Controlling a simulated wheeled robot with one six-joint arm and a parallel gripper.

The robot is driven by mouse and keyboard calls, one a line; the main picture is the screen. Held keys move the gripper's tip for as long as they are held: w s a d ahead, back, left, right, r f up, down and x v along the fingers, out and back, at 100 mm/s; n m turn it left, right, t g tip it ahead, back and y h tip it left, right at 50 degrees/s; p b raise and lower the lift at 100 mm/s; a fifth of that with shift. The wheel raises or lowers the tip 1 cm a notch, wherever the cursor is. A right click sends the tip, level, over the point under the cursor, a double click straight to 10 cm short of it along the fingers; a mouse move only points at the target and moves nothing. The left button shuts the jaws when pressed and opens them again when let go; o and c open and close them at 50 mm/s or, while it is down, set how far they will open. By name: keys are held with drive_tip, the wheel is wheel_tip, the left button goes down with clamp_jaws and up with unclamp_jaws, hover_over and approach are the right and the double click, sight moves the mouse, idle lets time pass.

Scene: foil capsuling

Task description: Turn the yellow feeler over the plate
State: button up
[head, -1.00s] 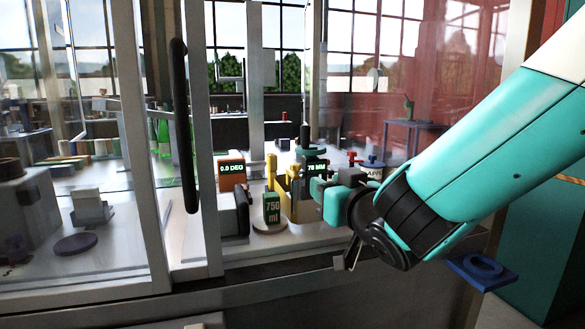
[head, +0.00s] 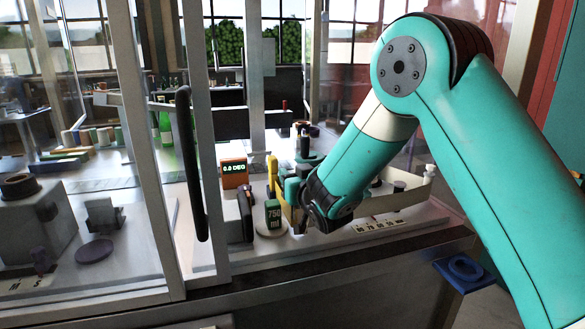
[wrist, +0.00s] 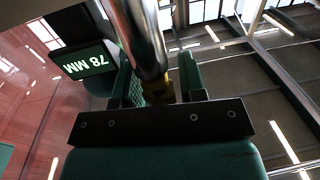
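A yellow upright piece (head: 272,172), which looks like the feeler, stands behind the round pale plate (head: 271,231). A dark green block (head: 273,213) marked 750 ml stands at the plate. My gripper (head: 300,195) is low at the right of these, partly hidden by my arm. In the wrist view its two green fingers (wrist: 160,80) are apart. A shiny metal rod (wrist: 142,35) runs down between them, with a small yellow part (wrist: 158,92) at its lower end. I cannot tell whether the fingers touch the yellow part.
An orange-framed display (head: 234,172) reads 0.0 DEG behind and left of the plate. A dark vertical door handle (head: 191,165) and framed glass stand at left. A blue ringed bracket (head: 463,270) is at the right front.

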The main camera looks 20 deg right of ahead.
drive_tip(key=shift+w, duration=0.2)
drive_tip(key=c, duration=0.6)
drive_tip(key=shift+c, duration=0.2)
